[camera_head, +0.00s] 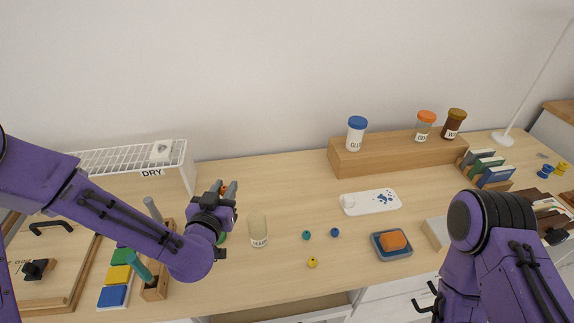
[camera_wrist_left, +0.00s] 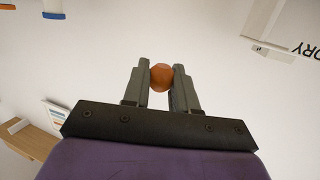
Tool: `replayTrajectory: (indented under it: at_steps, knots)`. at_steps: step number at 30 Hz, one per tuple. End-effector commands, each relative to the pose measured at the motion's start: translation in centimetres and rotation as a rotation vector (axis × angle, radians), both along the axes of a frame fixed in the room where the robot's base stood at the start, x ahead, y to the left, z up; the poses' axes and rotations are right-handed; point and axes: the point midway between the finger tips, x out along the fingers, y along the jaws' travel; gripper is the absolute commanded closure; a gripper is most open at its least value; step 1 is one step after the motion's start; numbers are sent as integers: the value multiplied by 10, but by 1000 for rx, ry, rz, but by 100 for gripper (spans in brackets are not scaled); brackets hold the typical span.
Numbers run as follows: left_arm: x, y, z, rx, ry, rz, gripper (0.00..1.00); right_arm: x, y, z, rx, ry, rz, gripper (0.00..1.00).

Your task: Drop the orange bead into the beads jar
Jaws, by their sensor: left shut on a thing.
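The orange bead (camera_wrist_left: 161,76) is pinched between the fingertips of my left gripper (camera_wrist_left: 160,80) in the left wrist view. In the head view my left gripper (camera_head: 228,190) is raised over the desk, up and to the left of the beads jar (camera_head: 258,232). The jar is a clear, pale, labelled container standing upright on the desk, with no lid seen on it. The gripper is apart from the jar. My right gripper (camera_head: 426,298) is low at the front right, partly hidden by its arm, with its dark fingertips apart.
Teal (camera_head: 306,235), blue (camera_head: 334,232) and yellow (camera_head: 312,262) beads lie right of the jar. A white drying rack (camera_head: 185,160) stands behind left. A wooden riser (camera_head: 380,154) with lidded jars, a white tray (camera_head: 385,203) and an orange sponge (camera_head: 393,240) are to the right.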

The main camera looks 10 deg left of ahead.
Motion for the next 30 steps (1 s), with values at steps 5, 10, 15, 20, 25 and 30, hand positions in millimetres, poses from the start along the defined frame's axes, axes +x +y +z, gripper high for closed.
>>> replayTrajectory:
  at_steps: [5,10,15,20,25,30]
  knots:
    - [4,-25,42,-10,-6,-234,100,1,0,77,0,-1,0,13]
    - [-5,-47,44,-2,5,-433,100,1,0,109,1,-2,1,13]
    - [-9,-52,28,3,7,-483,100,1,0,101,0,-1,0,13]
    - [-9,-51,8,2,6,-478,100,1,0,83,0,-1,0,13]
    - [-9,-50,-17,2,6,-477,100,1,0,64,0,-1,0,13]
    - [-9,-50,-26,3,5,-478,100,1,0,57,0,-1,0,13]
